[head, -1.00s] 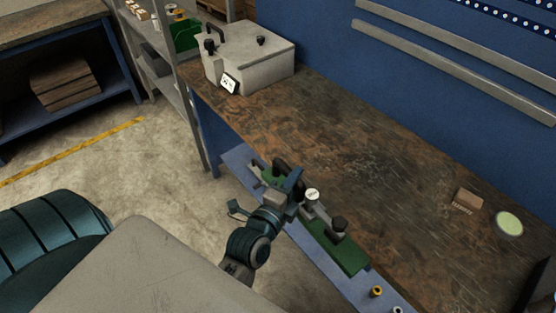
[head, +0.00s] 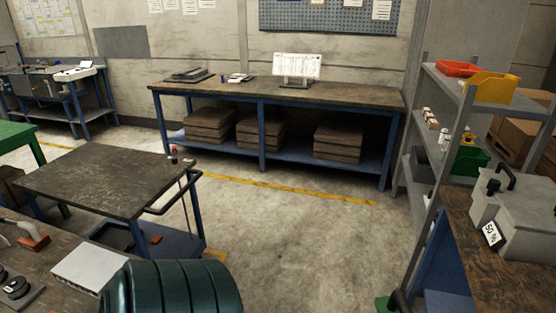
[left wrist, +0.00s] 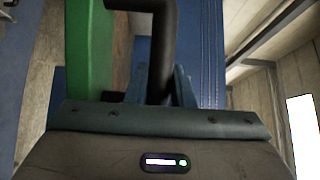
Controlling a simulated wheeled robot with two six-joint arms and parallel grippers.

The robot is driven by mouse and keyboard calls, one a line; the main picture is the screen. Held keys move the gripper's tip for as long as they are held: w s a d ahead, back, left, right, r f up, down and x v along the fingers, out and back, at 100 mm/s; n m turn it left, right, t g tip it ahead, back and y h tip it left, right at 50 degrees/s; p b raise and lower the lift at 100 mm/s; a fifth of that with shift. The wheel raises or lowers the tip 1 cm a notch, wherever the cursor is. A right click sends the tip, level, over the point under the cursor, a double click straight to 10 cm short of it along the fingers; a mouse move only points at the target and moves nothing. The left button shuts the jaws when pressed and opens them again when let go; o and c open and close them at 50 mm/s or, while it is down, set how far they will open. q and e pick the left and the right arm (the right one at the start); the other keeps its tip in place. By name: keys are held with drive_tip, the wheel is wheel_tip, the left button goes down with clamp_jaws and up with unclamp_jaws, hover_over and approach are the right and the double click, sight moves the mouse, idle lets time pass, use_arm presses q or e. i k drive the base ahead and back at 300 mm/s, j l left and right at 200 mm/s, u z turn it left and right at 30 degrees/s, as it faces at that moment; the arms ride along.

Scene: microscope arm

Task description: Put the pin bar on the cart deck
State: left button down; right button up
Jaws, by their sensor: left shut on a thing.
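The pin bar appears to be the green bar (left wrist: 88,50) with a black bent handle, close up in the left wrist view. My left gripper (left wrist: 160,82) is shut on that handle; the fingertips are partly hidden. A small green end and dark handle of what looks like the same bar (head: 382,303) show at the bottom edge of the head view, beside the right bench. The cart deck (head: 108,180) is a worn brown top at the left in the head view, bare, with a dark push handle at its right end. My right gripper is in neither view now.
A bench at bottom left carries a pale plate (head: 92,266) and tools. A long blue-framed table (head: 280,93) stands at the back. A shelf rack (head: 440,150) and a grey case (head: 515,215) are at the right. The floor (head: 300,240) between cart and rack is clear.

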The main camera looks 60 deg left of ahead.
sight(100, 169)
drive_tip(key=j+u, duration=0.1)
drive_tip(key=u, duration=0.35)
drive_tip(key=i+u, duration=0.1)
drive_tip(key=u, duration=0.4)
drive_tip(key=j+u, duration=0.1)
drive_tip(key=u, duration=0.35)
drive_tip(key=i+j+u, duration=0.1)
drive_tip(key=i+u, duration=0.15)
drive_tip(key=u, duration=0.2)
drive_tip(key=i+u, duration=0.3)
drive_tip(key=u, duration=0.2)
drive_tip(key=i+l+u, duration=0.1)
drive_tip(key=i+u, duration=0.2)
drive_tip(key=u, duration=0.15)
drive_tip(key=i+l+u, duration=0.35)
drive_tip(key=i+l, duration=0.15)
drive_tip(key=i+l+u, duration=0.35)
drive_tip(key=i+l, duration=0.55)
drive_tip(key=l, duration=0.15)
drive_tip(key=i+l, duration=0.35)
drive_tip(key=l, duration=0.2)
